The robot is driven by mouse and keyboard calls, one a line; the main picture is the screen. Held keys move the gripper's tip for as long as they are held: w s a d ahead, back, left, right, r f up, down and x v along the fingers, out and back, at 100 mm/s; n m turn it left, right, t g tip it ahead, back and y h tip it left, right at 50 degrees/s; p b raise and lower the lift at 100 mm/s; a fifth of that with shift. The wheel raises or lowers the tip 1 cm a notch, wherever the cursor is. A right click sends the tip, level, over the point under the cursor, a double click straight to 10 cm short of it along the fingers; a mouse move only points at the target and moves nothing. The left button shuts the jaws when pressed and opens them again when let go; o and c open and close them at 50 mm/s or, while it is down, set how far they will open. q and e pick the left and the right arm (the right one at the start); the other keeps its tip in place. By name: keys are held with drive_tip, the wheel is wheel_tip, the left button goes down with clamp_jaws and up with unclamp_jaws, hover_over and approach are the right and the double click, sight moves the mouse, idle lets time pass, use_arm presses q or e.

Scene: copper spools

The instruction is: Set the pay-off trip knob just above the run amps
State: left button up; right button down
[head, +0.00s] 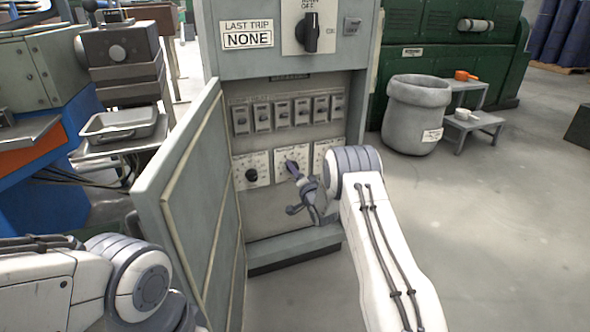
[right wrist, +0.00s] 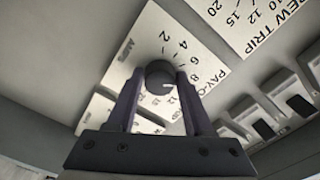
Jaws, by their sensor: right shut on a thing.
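The pay-off trip knob (right wrist: 159,76) is a dark round knob on a white scale plate (right wrist: 180,40) with numbers around it and lettering starting "PAY-O". A short white mark shows on the knob's face, toward the 8 side; its exact reading is hard to tell. My right gripper (right wrist: 160,82) has its two dark fingers on either side of the knob and is shut on it. In the head view, my right gripper (head: 301,183) reaches the middle dial plate (head: 284,155) in the open cabinet. My left arm shows at lower left, but its gripper is out of view.
The grey cabinet's open door (head: 185,190) stands left of my right arm. A left dial knob (head: 251,174) and a right dial plate (head: 325,149) flank the middle one. A row of small switches (head: 282,112) sits above. A "LAST TRIP NONE" sign (head: 247,33) is higher up.

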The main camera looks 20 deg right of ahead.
idle(0.3)
drive_tip(key=shift+c, duration=1.5)
unclamp_jaws()
drive_tip(key=shift+s, duration=0.15)
drive_tip(key=s+p, duration=0.4)
drive_tip(key=s, duration=0.6)
drive_tip(key=shift+s+d+p, duration=0.15)
drive_tip(key=shift+d+p, duration=0.05)
drive_tip(key=shift+p, duration=0.1)
